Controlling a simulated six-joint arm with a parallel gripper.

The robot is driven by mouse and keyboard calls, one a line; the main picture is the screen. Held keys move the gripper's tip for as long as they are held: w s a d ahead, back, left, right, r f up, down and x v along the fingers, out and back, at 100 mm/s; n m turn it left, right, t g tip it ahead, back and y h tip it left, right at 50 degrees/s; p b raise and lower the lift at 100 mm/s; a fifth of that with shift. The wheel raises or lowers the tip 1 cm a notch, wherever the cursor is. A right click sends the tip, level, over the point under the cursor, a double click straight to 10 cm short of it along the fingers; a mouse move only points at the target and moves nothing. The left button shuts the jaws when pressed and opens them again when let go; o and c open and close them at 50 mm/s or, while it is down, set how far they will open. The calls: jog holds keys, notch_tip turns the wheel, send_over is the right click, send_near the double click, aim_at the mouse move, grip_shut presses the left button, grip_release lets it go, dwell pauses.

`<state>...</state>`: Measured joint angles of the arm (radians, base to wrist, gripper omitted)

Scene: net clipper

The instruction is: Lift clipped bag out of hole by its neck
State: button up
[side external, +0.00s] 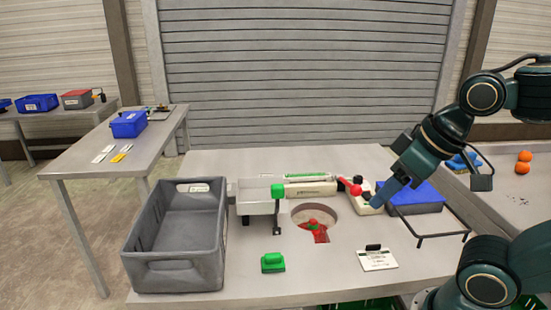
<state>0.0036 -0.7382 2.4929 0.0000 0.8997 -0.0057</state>
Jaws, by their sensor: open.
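A red net bag (318,232) shows in the round hole (300,213) in the metal table; its gathered red top reaches about rim level. Most of the bag is hidden below the tabletop, and the clip on its neck is too small to make out. My gripper (377,203) is open and empty. It is to the right of the hole, apart from the bag, beside the white clipper (366,207) with a red-knobbed lever (348,186). Whether it touches the clipper I cannot tell.
A grey crate (175,272) stands at the left. A metal chute (254,200) with a green-topped post (278,191) is left of the hole. A green block (272,262) and a label card (377,261) lie in front. A blue tray (415,198) and wire frame (440,236) are at the right.

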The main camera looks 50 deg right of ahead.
jog(key=w, duration=0.1)
jog(key=n+g, duration=0.2)
jog(key=g, duration=0.4)
send_over(314, 219)
notch_tip(314, 219, down, 16)
jog(key=shift+w+d+f, duration=0.1)
jog(key=shift+f, duration=4.3)
jog(key=shift+f, duration=2.55)
grip_shut()
